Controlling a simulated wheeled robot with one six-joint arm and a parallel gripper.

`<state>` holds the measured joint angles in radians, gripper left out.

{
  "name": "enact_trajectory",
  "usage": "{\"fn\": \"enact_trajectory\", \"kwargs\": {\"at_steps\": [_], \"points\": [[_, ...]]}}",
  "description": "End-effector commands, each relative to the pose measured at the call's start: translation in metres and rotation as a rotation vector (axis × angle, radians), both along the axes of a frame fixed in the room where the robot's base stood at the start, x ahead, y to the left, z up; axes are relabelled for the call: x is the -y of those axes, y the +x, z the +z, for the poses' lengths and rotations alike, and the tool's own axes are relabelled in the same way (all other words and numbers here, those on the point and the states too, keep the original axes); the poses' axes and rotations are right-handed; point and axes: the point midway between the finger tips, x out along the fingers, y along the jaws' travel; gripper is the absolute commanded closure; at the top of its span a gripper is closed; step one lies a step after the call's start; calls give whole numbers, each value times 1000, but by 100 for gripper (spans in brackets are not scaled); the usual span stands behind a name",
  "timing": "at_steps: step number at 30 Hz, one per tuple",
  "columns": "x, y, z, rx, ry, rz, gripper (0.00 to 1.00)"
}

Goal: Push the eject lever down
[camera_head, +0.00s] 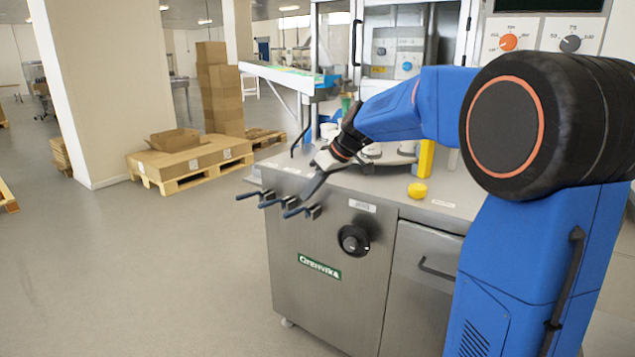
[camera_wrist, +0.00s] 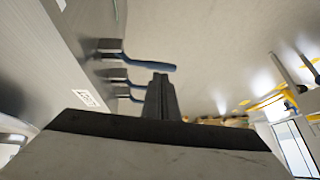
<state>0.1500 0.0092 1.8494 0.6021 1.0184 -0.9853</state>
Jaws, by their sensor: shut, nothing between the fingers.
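Three dark-handled levers stick out from the upper front edge of the steel machine (camera_head: 318,240): a left lever (camera_head: 248,194), a middle lever (camera_head: 272,202) and a right lever (camera_head: 302,211). No readable label shows which one is the eject lever. In the wrist view the handles are blue, with the longest-looking lever (camera_wrist: 145,63) beyond the fingertips and two others (camera_wrist: 122,80) beside them. My gripper (camera_head: 308,193) is shut and empty, pointing down just above the right lever. Its closed fingers also show in the wrist view (camera_wrist: 160,82). I cannot tell whether they touch a lever.
A black round knob (camera_head: 353,239) sits on the machine front below the levers. A yellow button (camera_head: 417,190) is on the worktop. Pallets with cardboard boxes (camera_head: 190,153) stand behind left. The floor left of the machine is clear.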

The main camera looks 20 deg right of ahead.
Motion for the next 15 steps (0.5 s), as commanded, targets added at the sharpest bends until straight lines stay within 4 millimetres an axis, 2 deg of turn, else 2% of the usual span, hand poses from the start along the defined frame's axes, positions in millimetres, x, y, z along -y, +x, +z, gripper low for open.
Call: {"fn": "enact_trajectory", "kwargs": {"at_steps": [6,15], "points": [[-16,13,-30,-2,1,0,100],[-25,22,-48,0,0,0,100]]}}
